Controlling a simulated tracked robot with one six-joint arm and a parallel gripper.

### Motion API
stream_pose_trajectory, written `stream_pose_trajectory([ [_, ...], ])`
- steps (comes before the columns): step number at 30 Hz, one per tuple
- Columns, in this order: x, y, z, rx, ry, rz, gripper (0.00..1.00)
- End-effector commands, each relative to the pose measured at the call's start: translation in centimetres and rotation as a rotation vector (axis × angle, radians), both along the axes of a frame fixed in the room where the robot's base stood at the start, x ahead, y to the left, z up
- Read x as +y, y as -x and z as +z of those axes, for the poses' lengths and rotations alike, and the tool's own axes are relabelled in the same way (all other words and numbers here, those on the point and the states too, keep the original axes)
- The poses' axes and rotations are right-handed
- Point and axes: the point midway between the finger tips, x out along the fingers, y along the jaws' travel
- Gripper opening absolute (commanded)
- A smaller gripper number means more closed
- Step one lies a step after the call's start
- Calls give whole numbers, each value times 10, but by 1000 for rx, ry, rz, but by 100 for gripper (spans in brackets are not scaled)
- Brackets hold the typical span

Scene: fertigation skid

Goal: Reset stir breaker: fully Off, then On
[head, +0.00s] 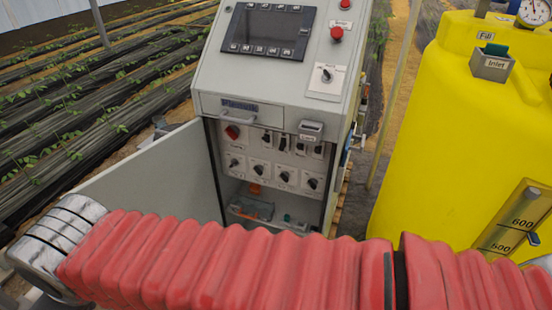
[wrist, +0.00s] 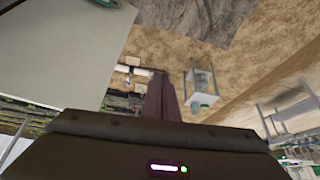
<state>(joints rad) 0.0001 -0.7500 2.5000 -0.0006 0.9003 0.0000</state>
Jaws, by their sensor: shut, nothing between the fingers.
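The grey control cabinet (head: 275,85) stands in the middle of the head view with its lower compartment open. Inside is a row of small dark breaker toggles (head: 283,143) on a light panel. Their labels are too small to read, so I cannot tell which is the stir breaker or how each toggle is set. Below them is a row of black rotary knobs (head: 285,176). A red rotary switch (head: 232,132) sits at the panel's upper left. My gripper (wrist: 160,80) shows in the wrist view, its dark fingers together and empty, apart from any breaker. The head view does not show it.
The cabinet door (head: 150,180) hangs open to the left. My red-sleeved arm crosses the bottom of the head view. A yellow tank (head: 440,130) stands at right. A drawer with a handle (head: 237,115) sits above the compartment. The wrist view shows sandy ground (wrist: 170,35).

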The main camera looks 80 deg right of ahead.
Motion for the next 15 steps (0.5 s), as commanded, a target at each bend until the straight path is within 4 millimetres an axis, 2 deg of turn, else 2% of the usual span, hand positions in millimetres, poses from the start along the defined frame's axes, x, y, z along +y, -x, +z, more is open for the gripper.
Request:
stream_pose_trajectory([
  [4,-9,0,-5,27,26,-9,0],
  [8,-32,3,-17,100,95,-32,0],
  [11,-60,8,-30,188,174,-52,0],
  [15,-108,21,-47,339,301,-81,0],
])
